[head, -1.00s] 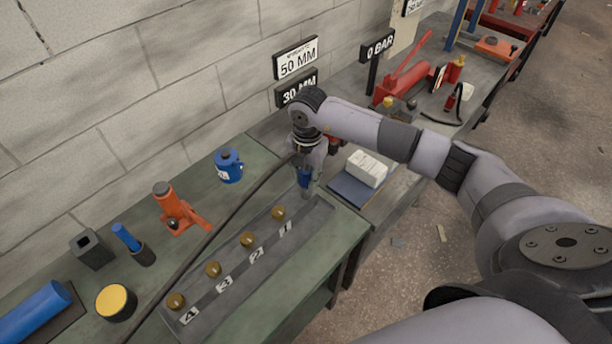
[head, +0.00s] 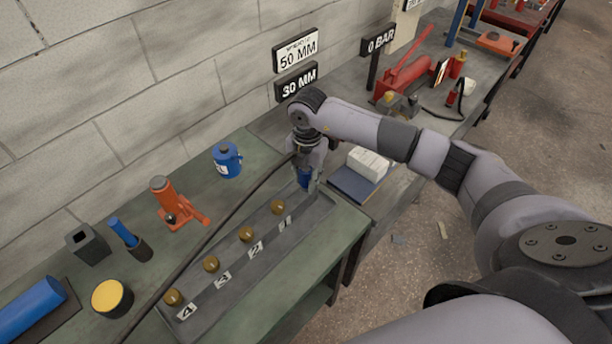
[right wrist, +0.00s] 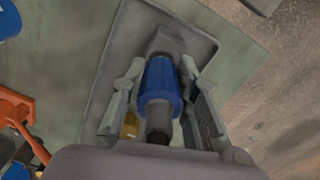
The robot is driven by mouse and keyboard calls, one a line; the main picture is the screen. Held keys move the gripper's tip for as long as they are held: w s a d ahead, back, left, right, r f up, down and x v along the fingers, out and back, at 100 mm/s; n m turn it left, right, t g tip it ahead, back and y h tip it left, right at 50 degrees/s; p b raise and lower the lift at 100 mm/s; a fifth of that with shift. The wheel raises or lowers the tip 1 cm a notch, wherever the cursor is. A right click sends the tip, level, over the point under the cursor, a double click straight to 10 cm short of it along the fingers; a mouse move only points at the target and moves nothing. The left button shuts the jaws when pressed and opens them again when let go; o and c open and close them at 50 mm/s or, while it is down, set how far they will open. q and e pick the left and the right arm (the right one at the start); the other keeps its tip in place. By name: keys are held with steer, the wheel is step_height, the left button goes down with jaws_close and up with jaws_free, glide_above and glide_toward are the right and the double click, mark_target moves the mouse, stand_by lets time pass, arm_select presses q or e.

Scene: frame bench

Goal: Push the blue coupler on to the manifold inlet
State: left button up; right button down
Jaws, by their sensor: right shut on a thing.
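The blue coupler (head: 304,178) is between the fingers of my right gripper (head: 308,184), at the far right end of the manifold (head: 318,214). In the right wrist view the gripper (right wrist: 160,100) is shut on the coupler (right wrist: 160,78), with a finger on each side. A grey block (right wrist: 166,42) lies against the coupler's far end in that view. It looks like the inlet, but I cannot tell whether the coupler is seated on it. A black hose (head: 232,213) runs from the gripper to the lower left. My left gripper is not in view.
Brass fittings (head: 246,234) numbered 1 to 4 line the manifold. A dark blue book (head: 352,187) with a white block (head: 368,164) lies to the right.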

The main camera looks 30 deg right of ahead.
steer(key=shift+f, duration=0.3)
steer(key=c, duration=1.2)
jaws_free()
step_height(320, 180, up, 12)
steer(key=shift+s, duration=0.1)
